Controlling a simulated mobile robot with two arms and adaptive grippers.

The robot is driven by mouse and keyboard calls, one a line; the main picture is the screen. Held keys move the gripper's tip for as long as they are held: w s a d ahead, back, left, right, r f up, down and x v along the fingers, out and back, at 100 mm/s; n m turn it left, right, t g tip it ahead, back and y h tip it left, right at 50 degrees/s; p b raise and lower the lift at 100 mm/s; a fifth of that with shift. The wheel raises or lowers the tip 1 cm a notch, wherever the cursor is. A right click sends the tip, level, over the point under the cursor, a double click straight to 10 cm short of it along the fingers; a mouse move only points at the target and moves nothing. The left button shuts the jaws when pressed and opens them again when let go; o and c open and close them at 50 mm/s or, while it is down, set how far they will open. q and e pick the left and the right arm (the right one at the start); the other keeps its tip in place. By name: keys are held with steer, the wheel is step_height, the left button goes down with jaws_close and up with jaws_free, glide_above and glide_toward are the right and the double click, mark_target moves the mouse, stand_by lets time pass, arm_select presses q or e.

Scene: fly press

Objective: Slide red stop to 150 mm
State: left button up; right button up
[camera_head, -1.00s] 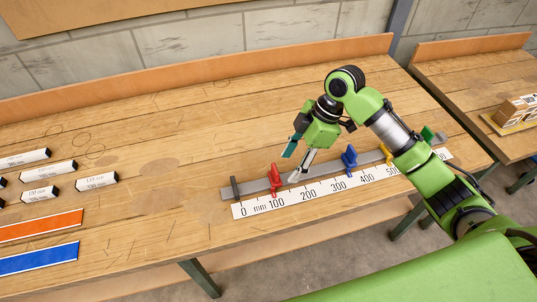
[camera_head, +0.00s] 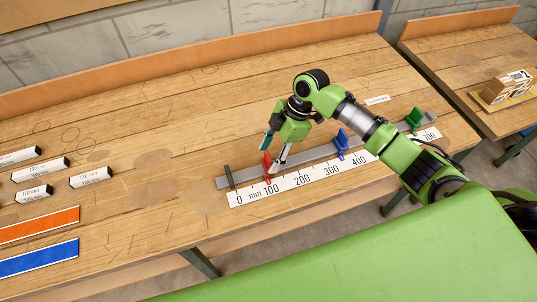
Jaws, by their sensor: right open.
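The red stop (camera_head: 267,166) sits upright on the grey rail (camera_head: 305,162), close to the 100 mark of the white scale strip (camera_head: 330,171). My right gripper (camera_head: 271,155) is open at the red stop. One finger with a teal part is on the far left side and one grey finger is just right of the stop. I cannot tell whether either finger touches it. The blue stop (camera_head: 341,143) stands on the rail between the 300 and 400 marks. The green stop (camera_head: 413,120) is near the far right end. My left gripper is not in view.
A dark end block (camera_head: 229,177) closes the rail's left end. Several white labelled blocks (camera_head: 90,177) and orange (camera_head: 38,224) and blue (camera_head: 38,258) strips lie at left. The wooden bench between is clear. My right arm hides part of the scale.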

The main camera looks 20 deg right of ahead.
steer(key=shift+a+f, duration=0.2)
steer(key=shift+f, duration=0.25)
steer(key=shift+a+f, duration=0.15)
steer(key=shift+f, duration=0.2)
steer(key=shift+c, duration=1.2)
jaws_close()
steer(key=d, duration=0.5)
steer(key=shift+w+d, duration=0.1)
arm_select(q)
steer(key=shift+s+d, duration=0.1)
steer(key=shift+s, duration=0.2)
arm_select(e)
steer(key=shift+o, duration=1.2)
jaws_free()
